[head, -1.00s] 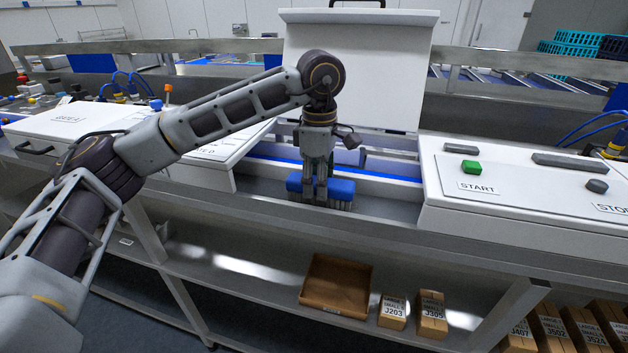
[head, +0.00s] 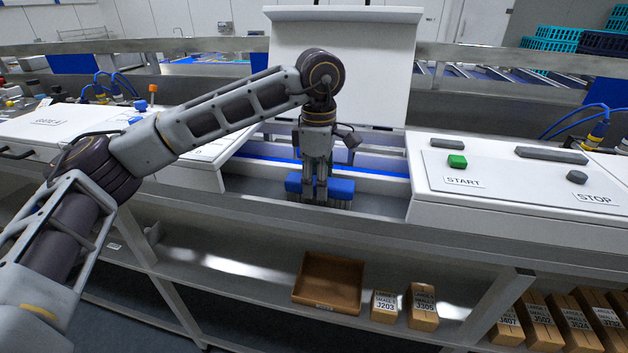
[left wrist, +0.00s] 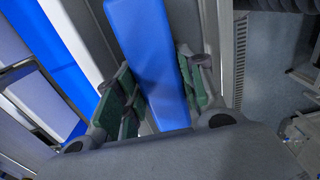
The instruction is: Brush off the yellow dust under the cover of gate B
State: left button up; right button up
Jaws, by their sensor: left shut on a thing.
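My left gripper (head: 319,178) points down into the open gate bay and is shut on a brush with a blue back (head: 340,188). The brush's grey bristles point down at the bay floor; I cannot tell whether they touch it. In the left wrist view the blue brush back (left wrist: 152,62) lies between the green finger pads (left wrist: 155,95). The white cover (head: 342,70) stands raised behind the bay. Its label is not readable, and no yellow dust shows. My right gripper is not in view.
A white panel with a green START button (head: 457,161) and a grey STOP button (head: 577,177) borders the bay on the right. A closed white cover (head: 200,150) borders it on the left. A brown tray (head: 328,284) and small boxes (head: 423,306) stand on the shelf below.

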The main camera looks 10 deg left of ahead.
aim_at(332, 182)
pick_arm(q)
jog(key=shift+d, duration=0.95)
jog(key=shift+d, duration=0.15)
jog(key=shift+s+d+f, duration=0.15)
jog(key=shift+d, duration=1.05)
jog(key=shift+a, duration=0.15)
jog(key=shift+a, duration=0.6)
jog(key=shift+a+b, duration=0.3)
jog(key=shift+a, duration=0.35)
jog(key=shift+a, duration=0.1)
jog(key=shift+a+r+b, duration=0.2)
jog(key=shift+a+b, duration=0.15)
jog(key=shift+a, duration=0.9)
